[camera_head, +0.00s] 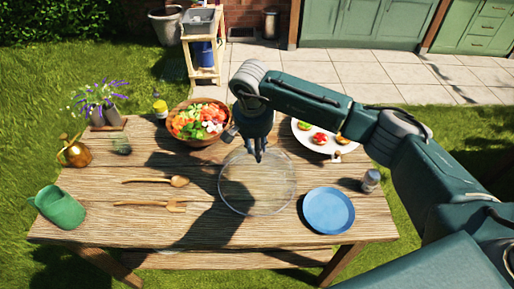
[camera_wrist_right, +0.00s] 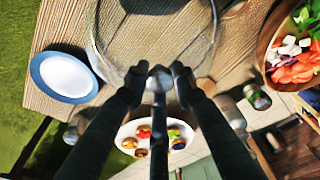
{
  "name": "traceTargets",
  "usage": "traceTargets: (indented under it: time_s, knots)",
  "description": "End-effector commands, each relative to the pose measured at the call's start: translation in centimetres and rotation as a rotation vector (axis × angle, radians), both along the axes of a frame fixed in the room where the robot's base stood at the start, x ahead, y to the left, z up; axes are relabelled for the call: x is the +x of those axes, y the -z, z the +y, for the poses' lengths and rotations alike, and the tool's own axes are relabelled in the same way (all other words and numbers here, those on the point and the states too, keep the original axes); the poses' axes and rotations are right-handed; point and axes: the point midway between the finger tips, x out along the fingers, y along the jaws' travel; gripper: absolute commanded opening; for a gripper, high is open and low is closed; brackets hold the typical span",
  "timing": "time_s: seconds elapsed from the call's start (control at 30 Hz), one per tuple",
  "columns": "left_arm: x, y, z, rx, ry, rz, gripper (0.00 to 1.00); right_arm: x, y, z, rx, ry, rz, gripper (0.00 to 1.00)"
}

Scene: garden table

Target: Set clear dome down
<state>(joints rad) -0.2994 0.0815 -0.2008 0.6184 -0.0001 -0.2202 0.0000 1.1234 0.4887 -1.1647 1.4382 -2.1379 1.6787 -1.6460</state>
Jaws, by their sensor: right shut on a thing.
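The clear dome (camera_head: 257,190) is see-through, with a round rim, and is over the middle of the wooden table. My right gripper (camera_head: 257,156) is above it, shut on its top knob. In the right wrist view the two fingers (camera_wrist_right: 159,75) close around the knob, and the dome's curved wall (camera_wrist_right: 98,45) shows beyond them. I cannot tell whether the rim touches the table. A white plate (camera_head: 330,143) with several colourful food pieces is behind to the right, uncovered; it also shows in the right wrist view (camera_wrist_right: 153,154). My left gripper is not in view.
A blue plate (camera_head: 328,211) is right of the dome, near a shaker (camera_head: 371,180). A salad bowl (camera_head: 198,122) is behind left. A wooden spoon (camera_head: 155,181) and fork (camera_head: 150,204) lie left.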

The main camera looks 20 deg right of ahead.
Motion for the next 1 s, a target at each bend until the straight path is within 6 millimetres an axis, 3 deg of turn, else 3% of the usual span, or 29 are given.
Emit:
traceTargets:
  time_s: [0.4,0.43,0.53,0.83,1.0]
  knots:
    - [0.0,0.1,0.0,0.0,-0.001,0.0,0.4,0.1,1.0,0.0,0.001,0.0,-0.003,0.0]
    - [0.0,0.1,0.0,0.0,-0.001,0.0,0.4,0.0,1.1,0.0,0.0,0.0,-0.001,0.28]
    - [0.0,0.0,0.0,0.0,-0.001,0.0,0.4,0.0,1.0,0.0,-0.001,0.0,-0.001,0.44]
    - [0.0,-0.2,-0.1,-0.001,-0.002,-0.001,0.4,0.0,0.8,0.0,-0.001,0.001,-0.001,0.44]
    - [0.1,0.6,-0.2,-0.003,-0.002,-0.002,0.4,0.0,-0.6,0.1,0.0,-0.001,-0.006,0.44]
